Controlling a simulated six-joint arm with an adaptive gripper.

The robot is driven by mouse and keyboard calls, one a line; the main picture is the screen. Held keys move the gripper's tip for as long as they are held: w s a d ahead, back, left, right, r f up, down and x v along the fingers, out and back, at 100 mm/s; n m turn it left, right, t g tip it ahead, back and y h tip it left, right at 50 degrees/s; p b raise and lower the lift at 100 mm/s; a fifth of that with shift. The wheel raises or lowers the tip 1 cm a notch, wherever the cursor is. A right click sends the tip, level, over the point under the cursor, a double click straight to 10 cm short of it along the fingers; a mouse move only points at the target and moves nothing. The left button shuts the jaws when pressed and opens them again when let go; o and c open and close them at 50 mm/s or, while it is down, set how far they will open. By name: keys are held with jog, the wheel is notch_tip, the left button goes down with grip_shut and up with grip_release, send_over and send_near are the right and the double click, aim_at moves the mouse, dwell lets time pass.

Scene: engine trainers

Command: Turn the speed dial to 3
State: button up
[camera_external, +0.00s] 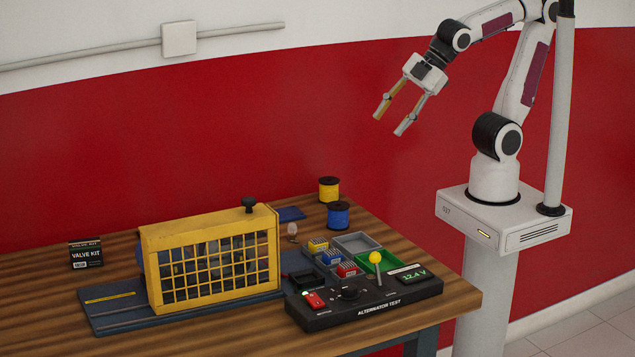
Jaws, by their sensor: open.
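A black alternator test panel (390,305) lies near the table's front right edge. A black round dial (350,292) sits on the panel, between a red switch (314,299) and a lever with a yellow ball (376,258). The markings around the dial are too small to read, so its setting cannot be told. A display (414,276) at the panel's right end reads 12.4 V. My gripper (388,122) is open and empty, high above the back right of the table and well away from the panel.
A yellow caged engine unit (210,262) with a black top knob stands left of the panel. Small parts bins (357,244) lie behind the panel. Yellow (329,189) and blue (338,215) spools stand at the back. A valve kit box (86,252) is at far left.

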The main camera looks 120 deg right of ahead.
jog(key=w+a+n+t+y, duration=0.2)
jog(key=w+a+n, duration=0.1)
jog(key=w+n, duration=0.85)
jog(key=w+a+n+t+y, duration=0.1)
jog(key=w+a+n+t, duration=0.15)
jog(key=w+n, duration=0.95)
jog(key=w+a+f+n+g+y, duration=0.1)
jog(key=w+a+f+n+y, duration=0.4)
jog(key=w+a+f+n, duration=0.35)
jog(key=s+a+f+n+g+y, duration=0.1)
jog(key=a+f+n+y, duration=0.1)
jog(key=a+f+n, duration=0.1)
jog(key=s+a+f+n+g+y, duration=0.2)
jog(key=a+f+n, duration=0.1)
jog(key=f+n, duration=0.1)
jog(key=s+a+f+n+g+y, duration=0.1)
jog(key=a+f+n+g, duration=0.1)
jog(key=a+f+n, duration=0.1)
jog(key=shift+s+a+f+n+y, duration=0.15)
jog(key=shift+s+f+n+y, duration=0.15)
jog(key=shift+f+n+y, duration=0.25)
jog(key=shift+s+a+f+n+g, duration=0.2)
jog(key=shift+s+f+n+g, duration=0.15)
jog(key=shift+f+g, duration=0.1)
jog(key=shift+r, duration=0.1)
